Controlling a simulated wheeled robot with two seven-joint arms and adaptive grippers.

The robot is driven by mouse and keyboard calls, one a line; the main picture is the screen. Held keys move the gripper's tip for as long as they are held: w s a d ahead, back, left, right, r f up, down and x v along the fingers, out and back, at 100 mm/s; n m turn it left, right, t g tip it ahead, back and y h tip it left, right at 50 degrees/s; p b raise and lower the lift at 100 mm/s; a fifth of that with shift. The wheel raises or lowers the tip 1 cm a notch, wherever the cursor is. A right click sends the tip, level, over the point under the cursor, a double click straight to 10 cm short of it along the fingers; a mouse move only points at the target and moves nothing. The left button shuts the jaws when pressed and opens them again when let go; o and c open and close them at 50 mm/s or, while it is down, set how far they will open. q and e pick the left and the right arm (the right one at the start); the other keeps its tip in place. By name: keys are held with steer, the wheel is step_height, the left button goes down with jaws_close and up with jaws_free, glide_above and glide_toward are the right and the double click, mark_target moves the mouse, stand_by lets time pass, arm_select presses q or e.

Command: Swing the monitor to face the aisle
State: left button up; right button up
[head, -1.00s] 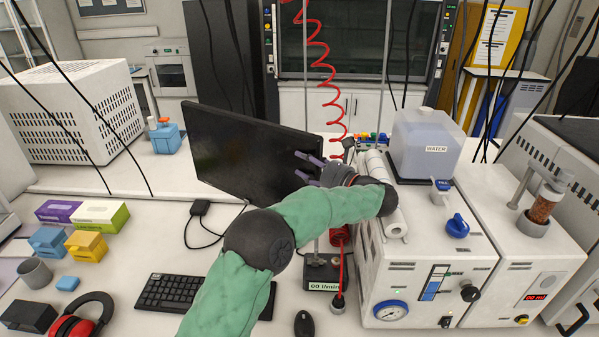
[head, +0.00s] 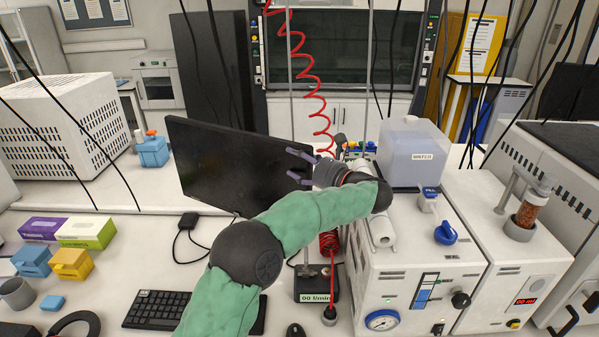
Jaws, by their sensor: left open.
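The monitor (head: 225,165) is a black flat screen in the middle of the head view, standing at an angle on the white bench. Its right edge is nearest my left gripper (head: 293,165). The left gripper's purple-grey fingers are open and reach to the monitor's right edge. I cannot tell whether they touch it. My green-sleeved left arm crosses in front of the bench and hides the monitor's lower right part and its stand. My right gripper does not show.
A white reactor unit (head: 405,290) with a blue knob and gauge stands at the right, with a WATER tank (head: 412,152) behind. A red coiled hose (head: 318,100) and several black cables hang down. A keyboard (head: 160,309) lies in front of the monitor.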

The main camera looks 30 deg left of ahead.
mark_target(301, 146)
arm_select(q)
step_height(301, 146, up, 6)
steer(key=shift+w+d+r, duration=0.1)
steer(key=shift+c, duration=0.3)
